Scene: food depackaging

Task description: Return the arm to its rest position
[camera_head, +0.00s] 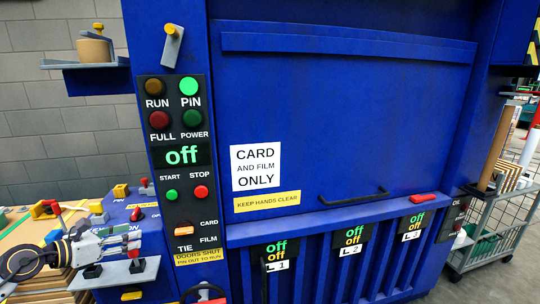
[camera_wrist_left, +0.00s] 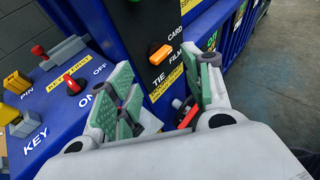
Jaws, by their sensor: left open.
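My left gripper (camera_head: 138,246) is at the lower left of the head view, beside the control panel (camera_head: 168,190) of a blue baler. In the left wrist view the left gripper (camera_wrist_left: 162,95) is open, its green-padded fingers spread apart with nothing held between them. Behind the gap is the lower control panel with an orange card/film selector (camera_wrist_left: 160,52). It also shows in the head view (camera_head: 183,231). I cannot tell whether any finger touches the machine. My right gripper is in neither view.
The blue baler door (camera_head: 345,100) is closed, with a black handle (camera_head: 352,198). A side bench with a red key switch (camera_wrist_left: 72,84) lies left of the gripper. A small shelf (camera_head: 97,72) juts out above. A wire cart (camera_head: 490,245) stands at the right.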

